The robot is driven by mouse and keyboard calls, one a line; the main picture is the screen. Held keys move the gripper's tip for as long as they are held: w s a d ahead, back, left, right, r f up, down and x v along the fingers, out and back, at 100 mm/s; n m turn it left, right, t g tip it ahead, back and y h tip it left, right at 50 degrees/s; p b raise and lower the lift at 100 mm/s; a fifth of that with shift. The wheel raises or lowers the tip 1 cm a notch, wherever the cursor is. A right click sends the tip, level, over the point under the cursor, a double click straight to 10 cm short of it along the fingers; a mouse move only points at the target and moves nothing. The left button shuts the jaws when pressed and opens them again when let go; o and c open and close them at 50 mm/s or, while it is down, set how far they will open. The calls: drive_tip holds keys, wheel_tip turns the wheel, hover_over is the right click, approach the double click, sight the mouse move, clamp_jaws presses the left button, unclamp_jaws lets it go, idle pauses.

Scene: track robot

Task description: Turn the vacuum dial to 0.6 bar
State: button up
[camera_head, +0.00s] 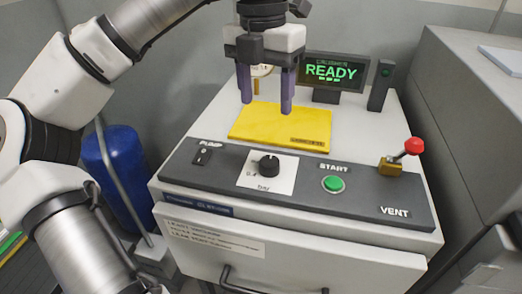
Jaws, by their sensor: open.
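The vacuum dial (269,165) is a black round knob on a white scale plate (254,183) marked "bar", on the dark front panel. The scale's small numbers are too small to read for certain, so I cannot tell the dial's setting. My gripper (265,109) points down with its two purple fingers apart and empty. It is behind the dial in the picture, over the back part of the yellow plate (300,128). A round gauge (261,70) is partly hidden behind my gripper.
The panel (385,190) also has a pump switch (202,156), a green START button (333,184) and a red-knobbed VENT lever (412,146). A display (334,71) reads READY. A blue tank (114,165) stands left; a grey cabinet (460,110) stands right.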

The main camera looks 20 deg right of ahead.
sight(269, 160)
drive_tip(key=f, duration=0.4)
drive_tip(key=f+p, duration=0.1)
drive_tip(key=f, duration=0.3)
drive_tip(key=f+p, duration=0.1)
drive_tip(key=f, duration=0.4)
drive_tip(key=shift+s+d+f, duration=0.1)
drive_tip(key=shift+s+d, duration=0.2)
drive_tip(key=shift+s, duration=0.1)
drive_tip(key=c, duration=1)
